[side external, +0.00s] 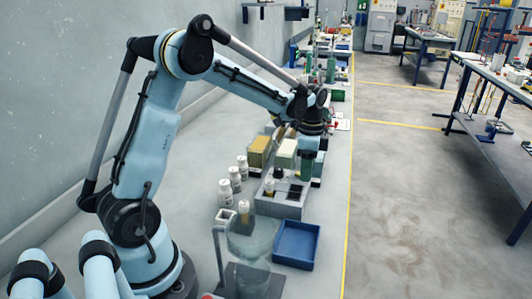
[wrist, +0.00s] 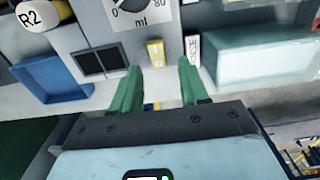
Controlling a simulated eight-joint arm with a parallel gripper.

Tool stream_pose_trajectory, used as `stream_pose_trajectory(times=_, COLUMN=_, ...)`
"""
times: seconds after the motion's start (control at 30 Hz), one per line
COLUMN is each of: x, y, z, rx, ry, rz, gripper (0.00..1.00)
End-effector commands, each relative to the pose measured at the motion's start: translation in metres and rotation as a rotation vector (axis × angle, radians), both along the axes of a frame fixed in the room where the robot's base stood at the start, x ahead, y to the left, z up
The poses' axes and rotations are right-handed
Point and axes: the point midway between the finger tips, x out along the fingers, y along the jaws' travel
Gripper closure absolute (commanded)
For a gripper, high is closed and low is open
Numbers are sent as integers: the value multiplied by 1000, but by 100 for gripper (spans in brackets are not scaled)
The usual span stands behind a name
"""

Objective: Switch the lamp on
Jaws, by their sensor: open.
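My gripper (wrist: 158,72) is open in the wrist view, with its two green fingers apart and nothing visible between them. In the side external view my gripper (side external: 306,168) points down over the bench, at the far end of a grey box (side external: 283,208). The grey box also shows in the wrist view (wrist: 82,18), with two dark square panels (wrist: 100,61) and a round dial marked 80 ml. A small yellow piece (wrist: 155,53) and a white label (wrist: 193,48) lie just beyond the fingertips. I cannot make out which thing is the lamp or its switch.
A blue tray (side external: 296,244) and a clear glass vessel (side external: 248,242) stand nearer the camera. Several white bottles (side external: 234,178) line the box's left. Yellow (side external: 259,150) and cream (side external: 284,155) blocks stand behind. A glassy tank (wrist: 262,50) is at right in the wrist view.

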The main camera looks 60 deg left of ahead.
Motion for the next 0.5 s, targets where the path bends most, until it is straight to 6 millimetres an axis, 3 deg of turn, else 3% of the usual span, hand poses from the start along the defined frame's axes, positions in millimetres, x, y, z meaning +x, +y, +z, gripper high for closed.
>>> stream_pose_trajectory(times=0.37, x=0, y=0, z=-5, rx=0, ry=0, rz=0, gripper=55)
stream_pose_trajectory(times=0.5, x=0, y=0, z=-5, rx=0, ry=0, rz=0, gripper=77)
